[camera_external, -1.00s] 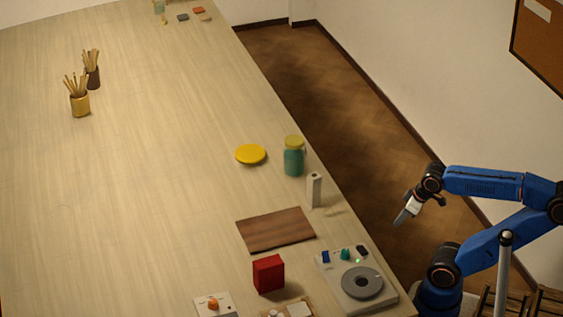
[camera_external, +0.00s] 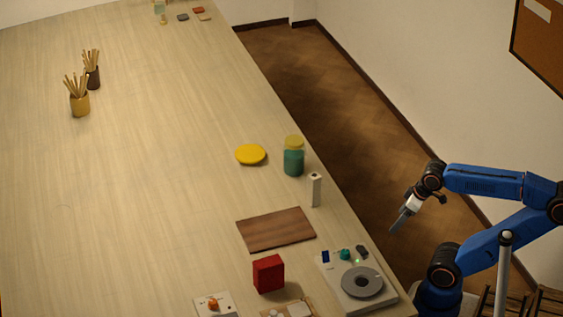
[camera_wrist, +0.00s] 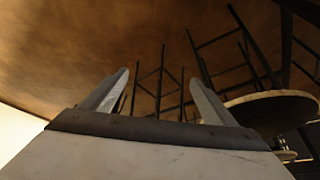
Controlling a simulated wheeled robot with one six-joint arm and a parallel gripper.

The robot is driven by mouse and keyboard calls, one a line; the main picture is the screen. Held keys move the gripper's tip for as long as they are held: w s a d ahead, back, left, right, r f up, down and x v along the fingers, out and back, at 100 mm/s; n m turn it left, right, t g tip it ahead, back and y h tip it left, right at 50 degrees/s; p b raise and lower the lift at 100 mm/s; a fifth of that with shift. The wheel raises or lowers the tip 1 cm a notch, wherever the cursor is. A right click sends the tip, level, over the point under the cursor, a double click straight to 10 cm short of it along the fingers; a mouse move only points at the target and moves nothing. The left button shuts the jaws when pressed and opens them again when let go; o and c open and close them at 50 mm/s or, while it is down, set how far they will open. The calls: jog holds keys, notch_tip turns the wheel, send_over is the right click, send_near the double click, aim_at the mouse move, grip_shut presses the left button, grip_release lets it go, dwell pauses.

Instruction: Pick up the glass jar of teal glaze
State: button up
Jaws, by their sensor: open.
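The glass jar of teal glaze (camera_external: 293,161) stands upright near the right edge of the long table, with a yellowish top and teal lower part. My gripper (camera_external: 396,228) is off the table's right side, beyond the edge, pointing down and left. It is well apart from the jar. In the wrist view my gripper (camera_wrist: 158,92) shows two spread fingers with nothing between them. The jar does not show in the wrist view.
Beside the jar are a yellow disc (camera_external: 250,154) and a white upright block (camera_external: 315,189). Nearer are a brown board (camera_external: 275,229), a red box (camera_external: 268,273) and a wheel device (camera_external: 335,292). Brush pots (camera_external: 80,104) stand far left. The table's middle is clear.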

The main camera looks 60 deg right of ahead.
notch_tip(320, 180, up, 33)
jog(key=w+a+r+n+g, duration=0.15)
jog(key=w+n, duration=0.35)
jog(key=w, duration=0.5)
jog(key=w+a+r+n+g, duration=0.1)
jog(key=w+a+r+n, duration=0.2)
jog(key=w, duration=0.7)
jog(key=n+g, duration=0.2)
jog(key=n, duration=0.7)
send_near(294, 158)
jog(key=d, duration=0.4)
jog(key=shift+w+r, duration=0.1)
jog(key=shift+r, duration=0.05)
jog(key=shift+w+a+f, duration=0.15)
jog(key=shift+w, duration=0.25)
jog(key=shift+w+a+f, duration=0.15)
jog(key=shift+w+f, duration=0.05)
jog(key=shift+w, duration=0.2)
jog(key=shift+f, duration=6.25)
jog(key=c, duration=1.7)
